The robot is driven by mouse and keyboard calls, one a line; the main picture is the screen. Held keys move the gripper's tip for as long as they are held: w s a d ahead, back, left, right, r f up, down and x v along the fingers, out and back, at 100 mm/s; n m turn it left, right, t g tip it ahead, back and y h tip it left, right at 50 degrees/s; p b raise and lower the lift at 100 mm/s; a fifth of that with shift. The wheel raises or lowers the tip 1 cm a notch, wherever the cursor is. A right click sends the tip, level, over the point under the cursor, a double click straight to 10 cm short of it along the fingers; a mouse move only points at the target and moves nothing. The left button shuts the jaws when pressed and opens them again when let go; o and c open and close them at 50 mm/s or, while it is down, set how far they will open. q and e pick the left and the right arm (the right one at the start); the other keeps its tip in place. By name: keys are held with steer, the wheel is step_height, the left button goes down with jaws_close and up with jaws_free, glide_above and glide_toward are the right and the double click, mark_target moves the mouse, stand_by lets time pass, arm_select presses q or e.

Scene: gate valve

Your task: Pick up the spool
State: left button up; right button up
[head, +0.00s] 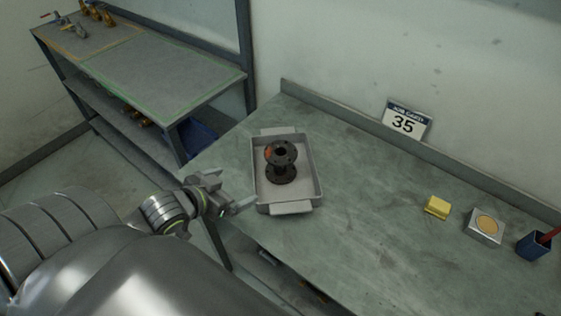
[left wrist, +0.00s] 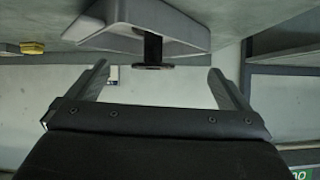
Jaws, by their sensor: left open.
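The spool (head: 281,163) is dark, with a round flange at each end and an orange-red mark on its upper flange. It stands upright in a shallow grey tray (head: 318,186) on the bench. My left gripper (head: 233,195) is open and empty, left of the tray and apart from the spool. In the left wrist view the open fingers (left wrist: 155,85) point toward the spool (left wrist: 153,50), which shows between and beyond them. The tray (left wrist: 185,27) also shows there, and its wall hides part of the spool. My right gripper is not in view.
The green-grey bench (head: 350,230) has free room right of the tray. A yellow block (head: 437,207), a silver box (head: 484,227) and a blue cup (head: 533,246) stand at the right. A "35" sign (head: 406,119) is at the back. A shelf unit (head: 160,68) stands at the upper left.

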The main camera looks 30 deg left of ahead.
arm_select(q)
step_height(320, 180, up, 3)
steer(key=w+t+h, duration=0.2)
glide_toward(277, 154)
steer(key=shift+m, duration=0.4)
steer(key=x, duration=0.6)
steer(key=shift+w+d, duration=0.1)
steer(key=shift+p+x, duration=0.45)
steer(key=shift+x, duration=1.7)
steer(key=shift+w+f, duration=0.5)
steer(key=c, duration=1.7)
steer(key=shift+r, duration=0.2)
steer(key=shift+c, duration=0.2)
